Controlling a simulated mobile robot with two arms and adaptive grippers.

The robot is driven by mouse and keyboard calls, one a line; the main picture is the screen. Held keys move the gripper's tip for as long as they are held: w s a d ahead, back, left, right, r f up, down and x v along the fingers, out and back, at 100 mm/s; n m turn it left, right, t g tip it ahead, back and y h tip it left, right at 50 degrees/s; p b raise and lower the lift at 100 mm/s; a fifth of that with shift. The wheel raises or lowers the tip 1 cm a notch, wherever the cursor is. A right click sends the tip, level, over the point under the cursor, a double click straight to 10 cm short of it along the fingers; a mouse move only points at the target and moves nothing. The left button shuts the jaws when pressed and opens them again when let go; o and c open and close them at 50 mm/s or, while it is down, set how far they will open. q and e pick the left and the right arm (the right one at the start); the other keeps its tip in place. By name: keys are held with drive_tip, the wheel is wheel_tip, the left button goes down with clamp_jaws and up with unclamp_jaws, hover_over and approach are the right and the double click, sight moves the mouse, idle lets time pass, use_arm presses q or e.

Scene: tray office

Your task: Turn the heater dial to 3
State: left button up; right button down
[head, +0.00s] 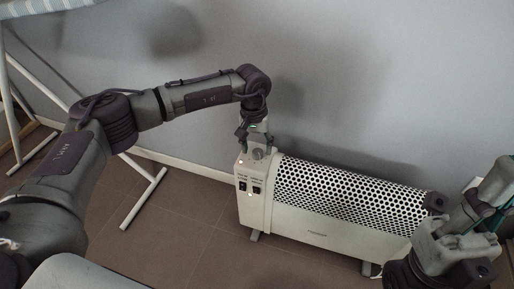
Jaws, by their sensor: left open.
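The white heater (310,229) stands on the floor against the grey wall, with a perforated grille along its top front. At its left end is a control panel with two dark switches (249,187). The heater dial (258,154) is a small grey knob on top of that end. My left gripper (256,146) points down over the dial, its open fingers around or just above it. I cannot tell whether they touch it. The dial's number is too small to read. My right gripper (472,238) is at the lower right, in front of the heater's right end; its fingers are unclear.
A white metal stand (146,198) has its legs on the floor at the left, behind my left arm. The brown tiled floor (185,235) in front of the heater's left end is clear. The wall (370,80) is close behind the heater.

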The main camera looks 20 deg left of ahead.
sight(255, 151)
use_arm(q)
wheel_tip(255, 151, up, 11)
drive_tip(key=shift+a, duration=0.3)
